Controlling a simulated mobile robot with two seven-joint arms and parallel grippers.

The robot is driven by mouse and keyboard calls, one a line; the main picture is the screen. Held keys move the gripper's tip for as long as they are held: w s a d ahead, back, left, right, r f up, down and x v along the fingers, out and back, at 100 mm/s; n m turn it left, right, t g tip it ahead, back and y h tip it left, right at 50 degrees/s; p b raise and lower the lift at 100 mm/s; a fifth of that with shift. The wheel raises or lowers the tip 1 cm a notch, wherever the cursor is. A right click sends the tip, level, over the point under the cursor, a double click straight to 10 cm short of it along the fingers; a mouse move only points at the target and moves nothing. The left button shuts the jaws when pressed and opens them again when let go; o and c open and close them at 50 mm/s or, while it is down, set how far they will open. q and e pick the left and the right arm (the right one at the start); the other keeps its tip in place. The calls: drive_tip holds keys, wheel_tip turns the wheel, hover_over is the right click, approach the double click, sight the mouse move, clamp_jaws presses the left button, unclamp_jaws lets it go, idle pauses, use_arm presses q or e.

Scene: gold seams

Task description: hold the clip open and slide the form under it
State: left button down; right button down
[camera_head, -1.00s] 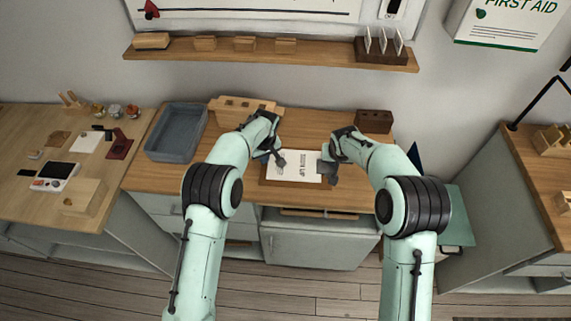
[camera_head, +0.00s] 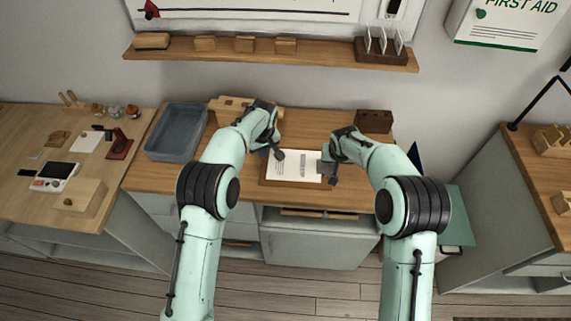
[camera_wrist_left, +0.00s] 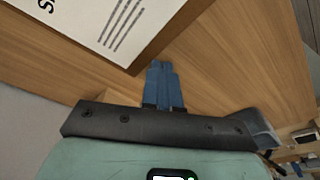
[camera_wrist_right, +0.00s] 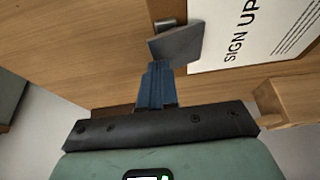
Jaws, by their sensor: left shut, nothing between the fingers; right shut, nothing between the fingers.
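The form (camera_head: 290,166), a white sheet headed SIGN UP, lies flat on the brown board (camera_head: 291,183) on the workbench. The grey clip (camera_wrist_right: 176,45) is at the board's right end. Its plate seems to overlap the form's edge (camera_wrist_right: 240,40) in the right wrist view; whether the sheet is under it I cannot tell. My right gripper (camera_wrist_right: 157,72) is shut and empty, its tips at the clip's plate, touching or very near. My left gripper (camera_wrist_left: 161,70) is shut and empty, beside the board's edge and off the form (camera_wrist_left: 105,25).
A blue-grey tray (camera_head: 176,132) is at the bench's left. A wooden rack (camera_head: 228,104) stands behind my left gripper, and a dark holed block (camera_head: 374,121) behind my right. A wall shelf (camera_head: 270,57) runs above. Bare bench top lies between rack and block.

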use_arm(q)
wheel_tip(320, 180, up, 4)
drive_tip(key=shift+f, duration=0.1)
idle(0.4)
